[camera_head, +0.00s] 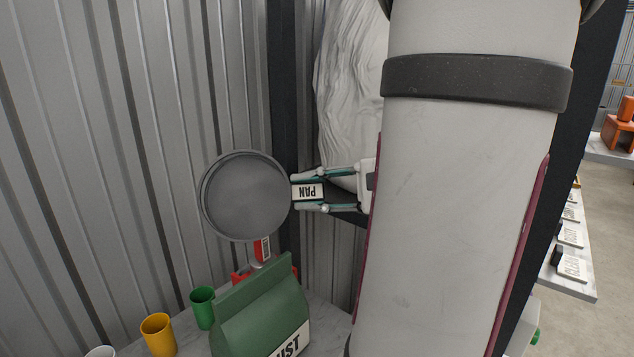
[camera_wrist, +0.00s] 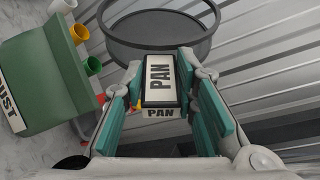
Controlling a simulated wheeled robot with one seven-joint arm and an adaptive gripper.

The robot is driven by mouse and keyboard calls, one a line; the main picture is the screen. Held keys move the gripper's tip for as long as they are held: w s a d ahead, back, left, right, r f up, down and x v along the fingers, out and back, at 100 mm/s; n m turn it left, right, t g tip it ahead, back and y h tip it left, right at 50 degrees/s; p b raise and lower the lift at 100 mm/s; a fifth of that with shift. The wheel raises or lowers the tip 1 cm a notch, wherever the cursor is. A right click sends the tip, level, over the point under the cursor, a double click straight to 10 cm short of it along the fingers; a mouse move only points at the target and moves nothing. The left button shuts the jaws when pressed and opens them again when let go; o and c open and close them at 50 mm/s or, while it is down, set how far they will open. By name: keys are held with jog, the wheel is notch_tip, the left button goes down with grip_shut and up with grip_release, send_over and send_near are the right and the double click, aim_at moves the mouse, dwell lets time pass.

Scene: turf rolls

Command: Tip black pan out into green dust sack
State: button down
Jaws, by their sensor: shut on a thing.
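The black pan (camera_head: 245,196) is a round, shallow, dark grey dish with a handle block labelled PAN. In the wrist view the pan (camera_wrist: 160,35) is ahead of the fingers. My gripper (camera_head: 308,190) is shut on the handle block, one finger on each side; the wrist view shows my gripper (camera_wrist: 160,95) the same way. The pan is held up in the air, its inside facing the head camera, and no contents show in it. The green dust sack (camera_head: 258,305) stands on the counter below the pan. It also shows in the wrist view (camera_wrist: 45,75), left of my gripper.
A green cup (camera_head: 203,308), a yellow cup (camera_head: 158,335) and a white cup (camera_head: 101,352) stand left of the sack. A red object (camera_head: 262,250) is behind it. A corrugated metal wall (camera_head: 120,150) rises close behind the pan.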

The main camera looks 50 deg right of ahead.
jog(key=shift+r, duration=0.15)
jog(key=p, duration=0.1)
jog(key=m+p, duration=0.1)
jog(key=shift+d+r+g+p, duration=0.2)
jog(key=shift+d+g+p, duration=0.1)
jog(key=shift+g, duration=0.1)
jog(key=m+p, duration=0.1)
jog(key=m+g+p, duration=0.1)
jog(key=m+y+p, duration=0.1)
jog(key=p, duration=0.1)
jog(key=shift+w+d+r+g, duration=0.25)
jog(key=shift+w+g, duration=0.05)
jog(key=shift+w, duration=0.05)
jog(key=m+p, duration=0.1)
jog(key=m+g+y+p, duration=0.1)
jog(key=shift+w+d+r+m, duration=0.15)
jog(key=shift+w+d+m, duration=0.2)
jog(key=shift+m, duration=0.05)
jog(key=shift+w+d+m+g+y+p, duration=0.25)
jog(key=shift+m+g+y+p, duration=0.25)
jog(key=shift+m+y, duration=0.15)
jog(key=shift+a, duration=0.1)
